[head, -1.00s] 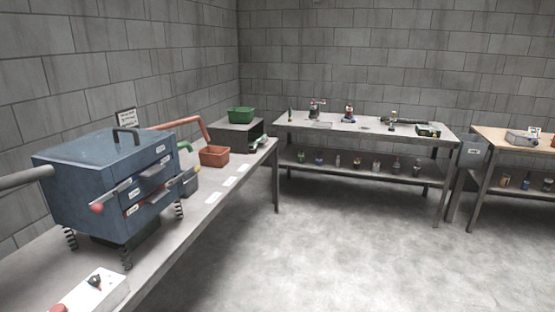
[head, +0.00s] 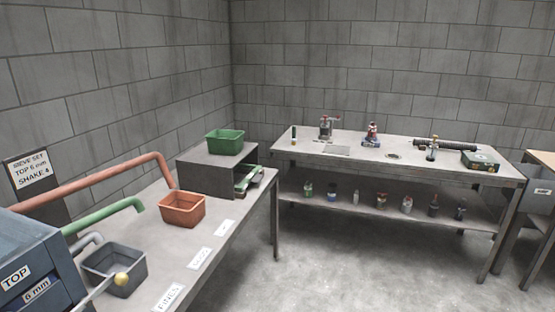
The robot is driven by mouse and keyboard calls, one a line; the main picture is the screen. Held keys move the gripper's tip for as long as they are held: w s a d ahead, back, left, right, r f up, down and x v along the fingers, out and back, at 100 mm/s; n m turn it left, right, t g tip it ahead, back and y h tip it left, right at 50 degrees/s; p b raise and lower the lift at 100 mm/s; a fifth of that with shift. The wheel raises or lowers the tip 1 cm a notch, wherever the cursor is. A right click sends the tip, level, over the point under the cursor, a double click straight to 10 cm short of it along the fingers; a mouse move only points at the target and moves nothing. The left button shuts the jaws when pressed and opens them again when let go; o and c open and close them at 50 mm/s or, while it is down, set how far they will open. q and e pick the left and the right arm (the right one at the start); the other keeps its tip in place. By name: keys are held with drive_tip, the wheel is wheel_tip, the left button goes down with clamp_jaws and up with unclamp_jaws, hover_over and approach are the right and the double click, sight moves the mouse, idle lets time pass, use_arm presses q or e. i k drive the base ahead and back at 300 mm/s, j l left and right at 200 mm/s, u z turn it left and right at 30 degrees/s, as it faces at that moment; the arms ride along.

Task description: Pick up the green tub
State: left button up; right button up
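The green tub (head: 225,141) is a small open-topped tub. It sits upright on top of a dark grey box (head: 205,175) at the far end of the left bench (head: 165,235). Neither of my grippers shows in the head view.
A red-orange tub (head: 182,209) and a grey tub (head: 115,268) stand nearer on the left bench, below red and green pipes. A blue sieve cabinet (head: 30,265) is at the lower left. A second bench (head: 345,150) holds tools along the back wall. Floor between is clear.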

sight(220, 142)
drive_tip(key=i, duration=1)
drive_tip(key=i+l+u, duration=0.1)
drive_tip(key=i, duration=0.9)
